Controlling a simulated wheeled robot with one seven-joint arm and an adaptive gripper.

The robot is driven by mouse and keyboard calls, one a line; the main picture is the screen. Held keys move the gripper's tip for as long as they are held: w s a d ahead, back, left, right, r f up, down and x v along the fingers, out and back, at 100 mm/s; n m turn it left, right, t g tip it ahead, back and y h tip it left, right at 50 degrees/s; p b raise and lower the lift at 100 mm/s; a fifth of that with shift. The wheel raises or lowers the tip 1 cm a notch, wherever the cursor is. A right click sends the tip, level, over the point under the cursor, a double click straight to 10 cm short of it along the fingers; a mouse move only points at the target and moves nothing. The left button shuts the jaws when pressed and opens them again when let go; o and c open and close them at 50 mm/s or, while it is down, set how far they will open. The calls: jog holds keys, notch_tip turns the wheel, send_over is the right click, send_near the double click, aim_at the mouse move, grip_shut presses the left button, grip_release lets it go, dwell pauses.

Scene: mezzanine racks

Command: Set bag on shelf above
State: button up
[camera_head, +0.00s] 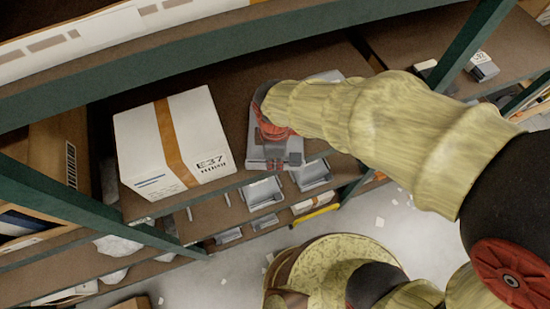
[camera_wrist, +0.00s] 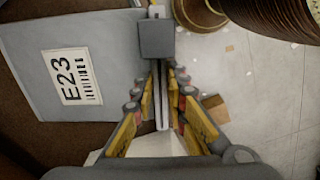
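I cannot pick out a bag for certain. Pale, lumpy, bag-like shapes (camera_head: 118,246) lie on a low shelf at the lower left of the head view. My arm reaches across the middle shelf (camera_head: 225,85), and its end is over the shelf's front part, right of a white box. My gripper (camera_wrist: 163,68) shows in the wrist view, with its yellow-padded fingers converging toward a narrow gap. A thin pale grey strip runs between them, and a whitish patch (camera_wrist: 150,145) shows near their base. I cannot tell if anything is held.
The white box (camera_head: 160,150), taped brown and marked E37, stands on the middle shelf. A grey box (camera_wrist: 35,60) marked E23 is left of the fingers in the wrist view. Grey bins (camera_head: 263,193) sit below. Green rack beams (camera_head: 150,75) cross above. Open floor (camera_head: 215,285) lies in front.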

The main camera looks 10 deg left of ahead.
jog(key=o, duration=0.5)
jog(key=shift+r, duration=3.8)
